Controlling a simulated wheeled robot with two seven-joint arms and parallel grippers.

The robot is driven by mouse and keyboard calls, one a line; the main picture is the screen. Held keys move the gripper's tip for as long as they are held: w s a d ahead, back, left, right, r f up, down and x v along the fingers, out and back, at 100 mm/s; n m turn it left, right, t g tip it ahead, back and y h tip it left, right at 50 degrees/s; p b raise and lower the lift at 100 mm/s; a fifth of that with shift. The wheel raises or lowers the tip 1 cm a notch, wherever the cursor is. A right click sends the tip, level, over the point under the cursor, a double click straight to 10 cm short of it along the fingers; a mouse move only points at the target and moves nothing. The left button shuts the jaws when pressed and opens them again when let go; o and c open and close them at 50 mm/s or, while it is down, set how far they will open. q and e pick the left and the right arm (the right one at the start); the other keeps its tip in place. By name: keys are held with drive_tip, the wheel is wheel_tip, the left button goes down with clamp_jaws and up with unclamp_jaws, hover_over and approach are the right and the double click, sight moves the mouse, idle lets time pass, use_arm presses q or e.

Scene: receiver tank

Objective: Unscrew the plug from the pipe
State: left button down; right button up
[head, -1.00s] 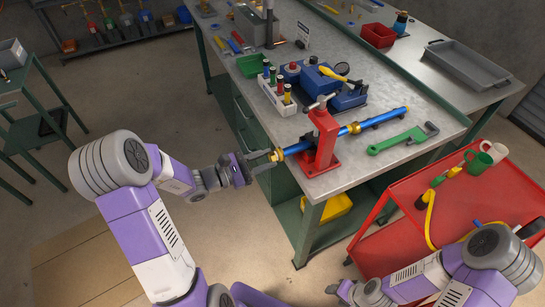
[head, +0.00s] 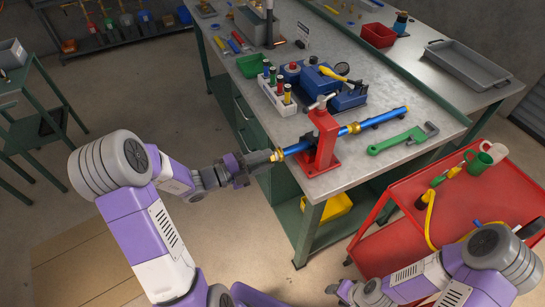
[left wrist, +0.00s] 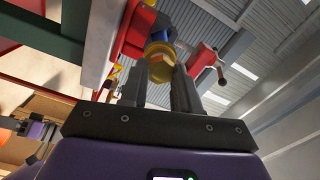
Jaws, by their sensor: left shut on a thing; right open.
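The blue pipe (head: 378,120) lies across the bench, held in a red vise (head: 322,140). Its near end sticks out past the bench edge toward the left. A brass plug (head: 278,155) sits at that end, and in the left wrist view the plug (left wrist: 160,64) shows end-on between the two fingers. My left gripper (head: 268,158) is shut on the plug, in line with the pipe. The plug's thread is hidden, so I cannot tell how far it is screwed in. My right gripper (head: 338,289) is low at the bottom edge, open and away from the pipe.
A green wrench (head: 402,139) lies right of the vise. A blue machine (head: 345,98) and a holder with several coloured bottles (head: 276,101) stand behind it. A red cart (head: 405,190) with mugs is at the right.

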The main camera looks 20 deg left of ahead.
use_arm(q)
drive_tip(key=c, duration=0.8)
unclamp_jaws()
drive_tip(key=shift+o, duration=0.2)
